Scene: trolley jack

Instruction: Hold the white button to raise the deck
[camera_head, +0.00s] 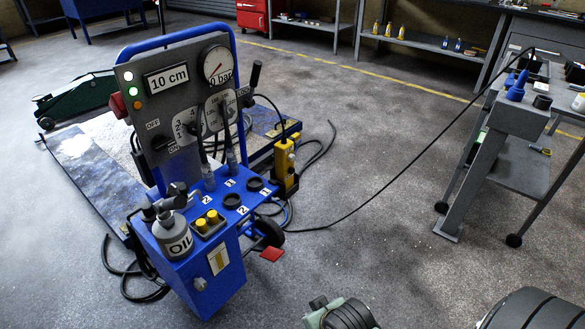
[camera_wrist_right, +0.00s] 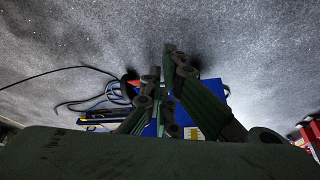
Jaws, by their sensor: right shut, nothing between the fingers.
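The yellow pendant (camera_head: 285,167) hangs at the right side of the blue control console (camera_head: 205,268), with small buttons on its face. I cannot tell clearly which one is white. The grey panel (camera_head: 190,95) shows "10 cm" on its display (camera_head: 167,78), and the round gauge (camera_head: 218,65) is marked bar. The deck (camera_head: 90,170) lies low on the floor behind the console. My right gripper (camera_wrist_right: 163,75) is shut and empty in the right wrist view, above the blue console (camera_wrist_right: 212,92), which its fingers partly hide. My left gripper is out of view.
An oil bottle (camera_head: 173,235) stands on the console's front left corner. A black cable (camera_head: 375,205) runs across the floor to the grey workbench (camera_head: 515,120) at right. Black hoses (camera_head: 125,280) lie beside the console. The floor between console and bench is otherwise open.

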